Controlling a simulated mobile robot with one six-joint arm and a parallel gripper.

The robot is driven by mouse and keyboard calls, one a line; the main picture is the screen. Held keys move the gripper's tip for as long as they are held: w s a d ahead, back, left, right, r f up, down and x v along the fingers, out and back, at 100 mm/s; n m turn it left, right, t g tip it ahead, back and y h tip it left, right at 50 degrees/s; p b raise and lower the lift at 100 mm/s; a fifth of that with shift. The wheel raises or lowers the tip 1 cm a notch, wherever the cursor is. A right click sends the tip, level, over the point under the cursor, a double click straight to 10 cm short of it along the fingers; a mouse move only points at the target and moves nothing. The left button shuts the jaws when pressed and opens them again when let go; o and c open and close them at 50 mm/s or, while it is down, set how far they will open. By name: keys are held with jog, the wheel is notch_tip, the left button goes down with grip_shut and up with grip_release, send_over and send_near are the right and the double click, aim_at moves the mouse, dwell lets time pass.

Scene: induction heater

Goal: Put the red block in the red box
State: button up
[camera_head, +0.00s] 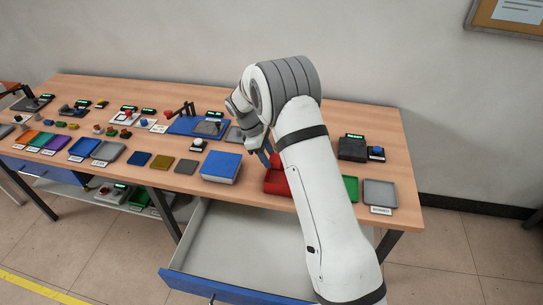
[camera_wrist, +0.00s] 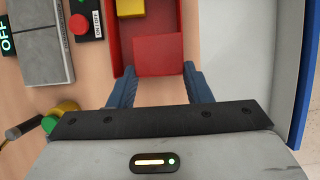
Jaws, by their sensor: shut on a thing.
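The red box (camera_wrist: 115,45) lies ahead of my gripper in the wrist view, with a yellow block (camera_wrist: 130,8) inside it. The red block (camera_wrist: 158,56) is between my fingertips, at the near end of the box. My gripper (camera_wrist: 159,72) is shut on it. The block overlaps the box in this view, and I cannot tell its height or whether it touches the box. In the head view my gripper (camera_head: 266,156) is beside the red box (camera_head: 277,184), which my arm partly covers. The red block cannot be made out there.
A blue box (camera_head: 221,167) stands left of the red box. An open drawer (camera_head: 225,235) juts out below the table front. Green (camera_head: 350,187) and grey trays (camera_head: 380,193) lie to the right. A switch with a red button (camera_wrist: 78,24) is left of the box.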

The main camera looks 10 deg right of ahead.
jog(key=shift+f+b, duration=1.95)
jog(key=shift+f, duration=1.45)
jog(key=o, duration=1.1)
jog(key=shift+s, duration=0.1)
jog(key=shift+c, duration=0.2)
jog(key=shift+r, duration=0.1)
jog(key=b+v, duration=0.1)
jog(key=v, duration=0.6)
jog(key=shift+r, duration=0.35)
jog(key=shift+a, duration=0.1)
